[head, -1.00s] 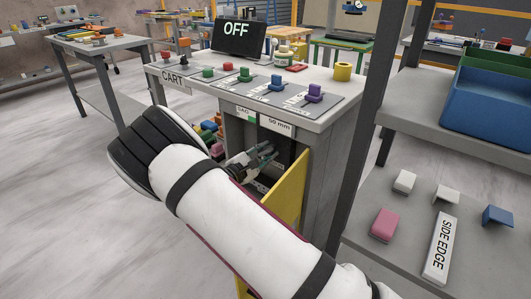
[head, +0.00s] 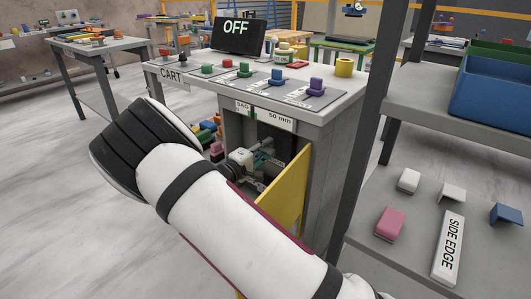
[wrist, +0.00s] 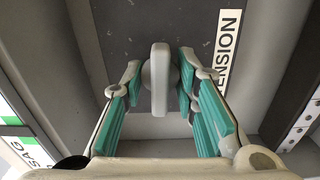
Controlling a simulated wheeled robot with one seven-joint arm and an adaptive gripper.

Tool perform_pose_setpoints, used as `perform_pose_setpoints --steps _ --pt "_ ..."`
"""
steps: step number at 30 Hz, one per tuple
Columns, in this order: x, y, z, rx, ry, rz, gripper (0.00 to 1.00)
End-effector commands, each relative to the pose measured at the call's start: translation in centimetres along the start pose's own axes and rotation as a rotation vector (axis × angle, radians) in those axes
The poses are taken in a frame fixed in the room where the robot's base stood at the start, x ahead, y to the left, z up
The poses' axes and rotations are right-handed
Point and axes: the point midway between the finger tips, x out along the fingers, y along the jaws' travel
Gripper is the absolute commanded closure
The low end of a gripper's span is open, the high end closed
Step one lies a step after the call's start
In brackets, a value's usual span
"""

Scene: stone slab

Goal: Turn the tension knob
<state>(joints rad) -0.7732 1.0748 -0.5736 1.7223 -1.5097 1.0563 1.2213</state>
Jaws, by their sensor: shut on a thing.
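The tension knob (wrist: 160,78) shows in the wrist view as a pale upright bar on a round base, on a dark panel. A white label reading "TENSION" (wrist: 228,45) is to its right. In the head view my gripper (head: 266,158) reaches into the open bay under the cart top (head: 335,98). The knob is hidden there.
A yellow door (head: 288,190) stands open just right of my arm. A grey post (head: 360,130) and shelves (head: 375,258) stand at the right. A screen reading "OFF" (head: 238,38) and several colored knobs are on top. Colored parts (head: 210,134) lie left of my gripper.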

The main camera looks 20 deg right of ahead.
Motion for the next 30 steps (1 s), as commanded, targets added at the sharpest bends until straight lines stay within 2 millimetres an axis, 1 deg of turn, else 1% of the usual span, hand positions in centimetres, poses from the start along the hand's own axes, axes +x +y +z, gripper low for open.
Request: perform_pose_setpoints --steps 1,9,23,24,25,30 --pt "-0.23 -0.38 -0.02 0.022 0.001 -0.005 1.0" --pt "-0.23 -0.27 -0.02 0.098 0.001 -0.005 1.0" --pt "-0.27 -0.25 -0.04 0.111 0.002 -0.006 1.0" --pt "-0.27 -0.25 -0.04 0.111 0.002 -0.006 0.71" --pt "-0.27 -0.26 -0.04 0.111 0.002 -0.006 0.68" --pt "-0.19 -0.17 -0.03 0.111 0.001 -0.004 0.68"
